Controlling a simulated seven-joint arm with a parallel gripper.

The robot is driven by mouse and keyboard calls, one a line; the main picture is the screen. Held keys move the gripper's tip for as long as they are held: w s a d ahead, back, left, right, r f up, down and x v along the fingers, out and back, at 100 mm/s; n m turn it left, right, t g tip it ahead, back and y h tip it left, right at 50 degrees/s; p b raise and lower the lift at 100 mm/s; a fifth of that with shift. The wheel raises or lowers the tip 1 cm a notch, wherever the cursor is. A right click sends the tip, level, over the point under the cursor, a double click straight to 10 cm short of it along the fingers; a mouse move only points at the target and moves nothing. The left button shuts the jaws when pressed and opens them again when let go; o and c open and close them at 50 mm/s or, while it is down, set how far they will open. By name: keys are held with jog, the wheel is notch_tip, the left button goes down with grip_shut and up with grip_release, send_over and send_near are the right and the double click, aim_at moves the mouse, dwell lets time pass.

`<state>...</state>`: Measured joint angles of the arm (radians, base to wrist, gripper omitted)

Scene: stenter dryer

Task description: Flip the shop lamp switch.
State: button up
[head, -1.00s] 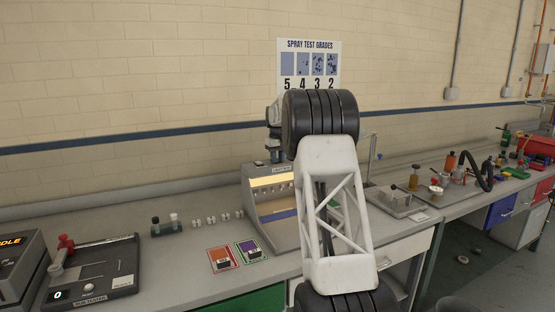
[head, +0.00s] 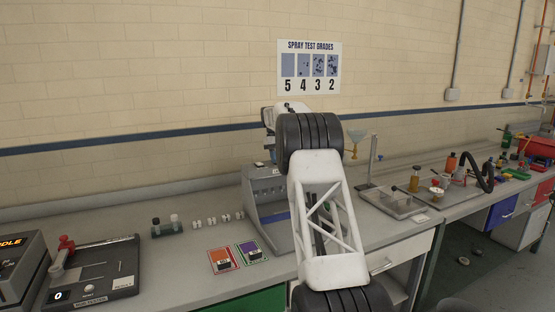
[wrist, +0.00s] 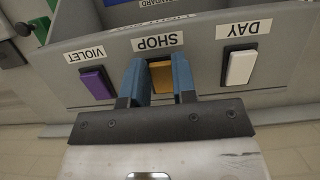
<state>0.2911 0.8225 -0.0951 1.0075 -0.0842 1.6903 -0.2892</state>
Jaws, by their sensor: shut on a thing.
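The shop lamp switch (wrist: 161,75) is an orange rocker under an upside-down SHOP label (wrist: 157,42) in the wrist view. It sits on the grey front panel of the light booth (head: 262,182). My gripper (wrist: 160,78) has two blue fingers, one on each side of this switch, shut on it. In the head view my arm hides part of the booth and the switch panel. The booth's inside looks dark in that view.
In the wrist view a purple VIOLET switch (wrist: 97,84) is to the left and a white DAY switch (wrist: 240,67) to the right. Orange (head: 223,259) and purple (head: 251,251) cards lie on the bench beside the booth. A tester (head: 95,275) stands farther left.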

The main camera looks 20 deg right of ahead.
jog(key=o, duration=0.9)
jog(key=shift+v, duration=3.85)
jog(key=shift+r, duration=0.1)
